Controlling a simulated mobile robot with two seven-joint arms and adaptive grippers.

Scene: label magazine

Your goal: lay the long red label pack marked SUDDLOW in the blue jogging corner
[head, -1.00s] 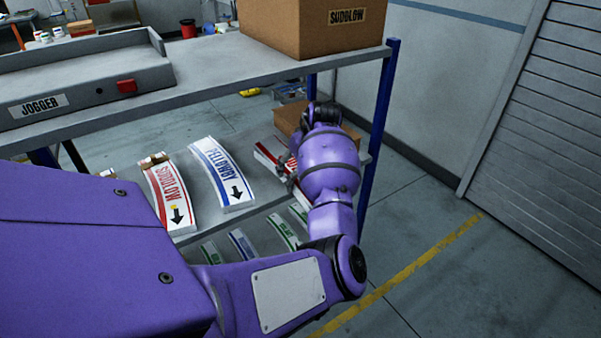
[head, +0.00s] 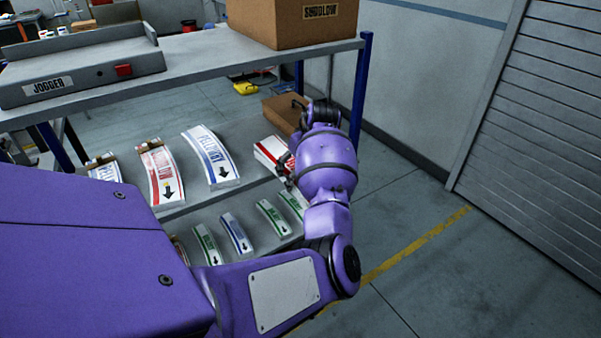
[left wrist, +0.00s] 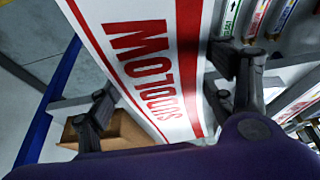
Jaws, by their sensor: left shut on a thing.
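My left gripper (left wrist: 168,95) is shut on a long white pack with red edge stripes and red SUDDLOW lettering (left wrist: 150,50). In the left wrist view the fingers stand on either side of it. In the head view the held pack (head: 268,150) shows only in part at the right end of the middle shelf, beside my left gripper (head: 286,168); the wrist hides the rest. A grey tray unit marked JOGGER (head: 90,82) stands on the top shelf at left. No blue corner can be made out on it. My right gripper is not in view.
Another red SUDDLOW pack (head: 160,178) and a blue-lettered pack (head: 212,158) lie on the middle shelf (head: 255,190). Smaller packs (head: 236,232) lie below. A carton marked SUDDLOW (head: 300,22) stands on the top shelf. A blue post (head: 362,85) is close to my arm.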

